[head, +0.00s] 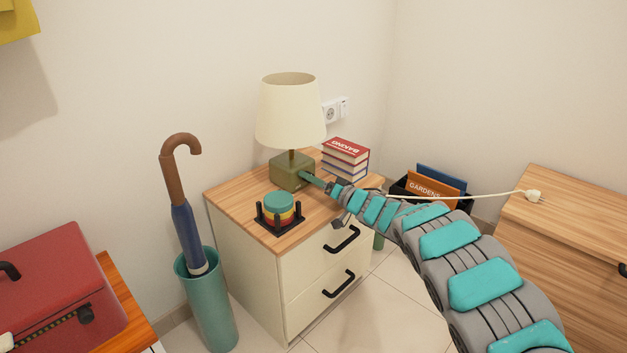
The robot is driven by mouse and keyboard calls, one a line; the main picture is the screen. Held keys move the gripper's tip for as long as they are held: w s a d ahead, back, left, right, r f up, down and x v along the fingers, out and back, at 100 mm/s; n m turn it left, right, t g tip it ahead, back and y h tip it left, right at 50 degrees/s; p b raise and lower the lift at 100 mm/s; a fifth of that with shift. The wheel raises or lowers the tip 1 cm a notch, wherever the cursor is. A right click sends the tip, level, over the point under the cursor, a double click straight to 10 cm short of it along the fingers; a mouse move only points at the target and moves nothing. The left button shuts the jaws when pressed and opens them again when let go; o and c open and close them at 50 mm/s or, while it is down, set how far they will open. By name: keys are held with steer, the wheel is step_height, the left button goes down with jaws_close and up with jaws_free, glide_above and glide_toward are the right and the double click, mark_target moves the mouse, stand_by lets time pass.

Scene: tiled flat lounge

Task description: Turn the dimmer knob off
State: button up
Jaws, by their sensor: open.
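A table lamp with a cream shade (290,112) and a square olive-green base (287,171) stands on the wooden top of a white cabinet (222,203). My gripper (312,180) reaches in from the right, with its tip at the right side of the lamp base. It is open. I cannot tell whether it touches the base. I cannot make out a dimmer knob; the side of the base by my gripper is partly covered by it.
A round stacked item in a black pegged holder (279,227) stands in front of the lamp. Several books (346,160) are stacked behind my arm. An umbrella stand (207,308) is left of the cabinet. A cable with a plug (534,195) lies at right.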

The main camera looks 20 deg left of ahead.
steer(key=shift+c, duration=0.3)
jaws_close()
